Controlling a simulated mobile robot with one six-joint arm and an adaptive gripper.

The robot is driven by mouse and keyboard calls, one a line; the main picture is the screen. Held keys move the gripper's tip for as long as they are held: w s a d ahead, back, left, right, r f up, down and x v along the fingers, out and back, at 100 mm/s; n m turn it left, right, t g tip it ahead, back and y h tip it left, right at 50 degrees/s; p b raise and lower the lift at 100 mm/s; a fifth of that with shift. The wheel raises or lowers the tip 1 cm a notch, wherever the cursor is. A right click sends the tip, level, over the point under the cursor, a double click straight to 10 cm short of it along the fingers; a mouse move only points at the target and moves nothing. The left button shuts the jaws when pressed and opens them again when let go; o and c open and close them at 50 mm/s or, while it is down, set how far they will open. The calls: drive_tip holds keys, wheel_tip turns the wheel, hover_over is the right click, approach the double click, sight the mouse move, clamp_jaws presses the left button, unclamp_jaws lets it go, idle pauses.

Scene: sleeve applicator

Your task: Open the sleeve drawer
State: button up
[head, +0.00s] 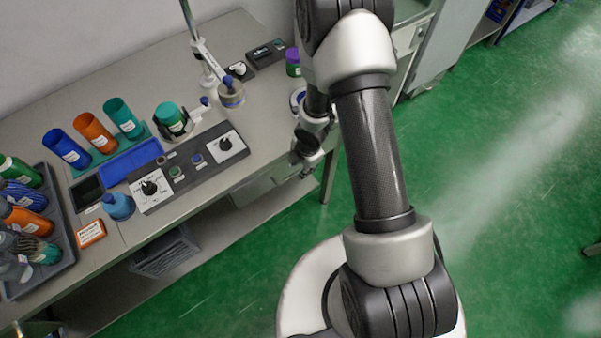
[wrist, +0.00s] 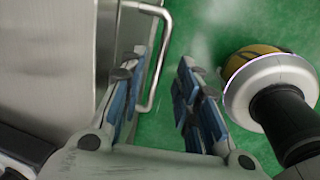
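The sleeve drawer is a grey metal drawer under the bench top. In the head view the drawer front (head: 262,187) shows below the bench edge, partly hidden, and it looks closed. My gripper (wrist: 160,75) is open, with a finger on each side of the handle bar in the picture. I cannot tell whether either finger touches it. In the head view my gripper (head: 308,168) is small beside the bench's front edge.
The bench top (head: 215,170) carries a control panel (head: 190,165) with knobs, a rack of coloured cups (head: 95,133), a tray of bottles (head: 65,225) and a stand (head: 207,65). A grey crate (head: 165,252) sits on the lower shelf. Green floor (head: 520,190) is open to the right.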

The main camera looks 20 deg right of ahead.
drive_tip(key=shift+w+a+f+b, duration=0.15)
drive_tip(key=shift+f+b, duration=0.1)
drive_tip(key=shift+f, duration=0.4)
drive_tip(key=shift+w+d+f+b, duration=0.1)
drive_tip(key=shift+f+b, duration=0.15)
drive_tip(key=shift+f, duration=0.35)
drive_tip(key=shift+c, duration=0.4)
clamp_jaws()
